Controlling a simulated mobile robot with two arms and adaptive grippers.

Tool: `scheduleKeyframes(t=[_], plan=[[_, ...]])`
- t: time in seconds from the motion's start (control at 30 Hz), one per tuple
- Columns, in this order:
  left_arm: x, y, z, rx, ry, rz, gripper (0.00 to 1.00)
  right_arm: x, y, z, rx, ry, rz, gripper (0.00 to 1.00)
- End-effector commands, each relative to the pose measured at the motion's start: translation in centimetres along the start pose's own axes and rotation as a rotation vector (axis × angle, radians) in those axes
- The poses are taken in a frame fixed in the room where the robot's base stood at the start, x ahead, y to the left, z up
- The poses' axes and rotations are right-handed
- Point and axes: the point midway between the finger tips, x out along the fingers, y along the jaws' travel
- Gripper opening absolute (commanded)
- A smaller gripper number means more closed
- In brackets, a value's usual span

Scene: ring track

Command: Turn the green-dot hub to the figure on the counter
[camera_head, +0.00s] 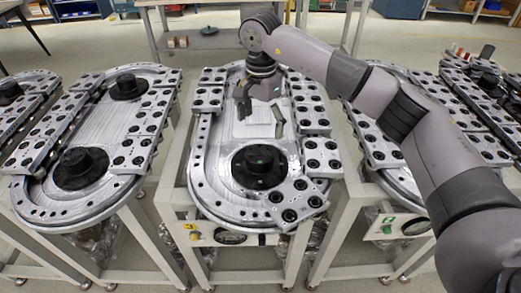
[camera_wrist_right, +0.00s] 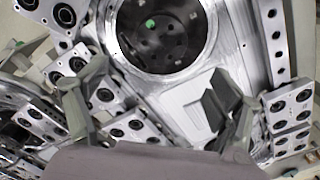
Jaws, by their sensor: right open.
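A dark oval window (camera_head: 229,237), possibly the counter, is on the track's front; I cannot read a figure there. My left gripper is not in view.
Pale blocks with black rollers line the track's sides, and one roller plate (camera_head: 297,201) sits at the hub's front right. Similar tracks stand at left (camera_head: 30,205) and right. A yellow button (camera_head: 195,236) is on the frame front. My right arm spans over the right track.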

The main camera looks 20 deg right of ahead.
Motion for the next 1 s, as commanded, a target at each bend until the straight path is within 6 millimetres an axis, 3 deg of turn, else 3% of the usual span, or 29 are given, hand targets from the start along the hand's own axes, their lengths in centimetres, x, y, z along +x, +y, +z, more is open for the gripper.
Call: scheduleKeyframes(t=[0.13, 0.33, 0.5, 0.7, 1.0], plan=[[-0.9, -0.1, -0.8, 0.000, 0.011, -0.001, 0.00, 3.2, 0.1, 0.1, 0.000, -0.003, 0.004, 0.86], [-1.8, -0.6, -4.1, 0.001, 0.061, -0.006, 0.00, 7.3, 0.0, 0.1, 0.001, -0.003, 0.002, 0.86], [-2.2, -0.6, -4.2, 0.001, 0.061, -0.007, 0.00, 9.8, 0.0, 0.1, 0.000, -0.003, 0.001, 0.86], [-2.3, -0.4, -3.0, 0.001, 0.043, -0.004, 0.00, 10.9, -0.1, 0.1, -0.001, -0.002, -0.001, 0.86], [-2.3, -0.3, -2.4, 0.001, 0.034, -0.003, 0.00, 11.0, -0.1, 0.1, 0.000, -0.002, -0.001, 0.82]])
